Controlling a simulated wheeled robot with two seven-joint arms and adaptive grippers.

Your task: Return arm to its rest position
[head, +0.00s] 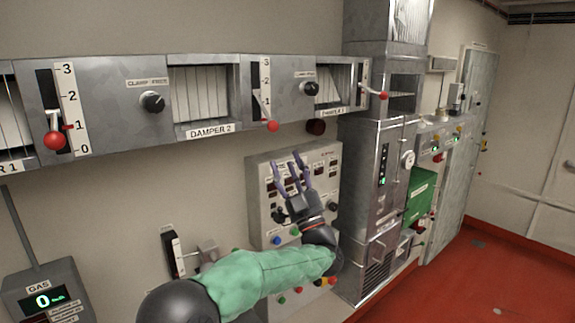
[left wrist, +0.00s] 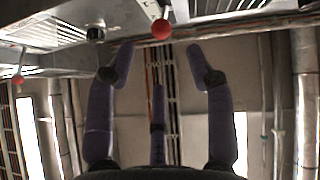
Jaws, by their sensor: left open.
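My left arm with its green sleeve comes in from the lower left in the head view. My left gripper (head: 290,172) has purple fingers that point up, spread apart and empty. It stands in front of the grey control panel (head: 262,215) on the wall and covers part of its face. In the left wrist view the open fingers (left wrist: 158,65) also show, with nothing between them. A red lever knob (left wrist: 161,29) shows beyond the fingertips there, apart from them. My right gripper is not in view.
Above the gripper runs a damper housing (head: 110,85) with red-knobbed levers (head: 54,141) and black clamp knobs (head: 152,102). A tall metal cabinet (head: 365,175) stands right of the panel, with a green box (head: 420,195) beyond. A gas meter (head: 48,292) is at lower left. Red floor (head: 480,280) is open at right.

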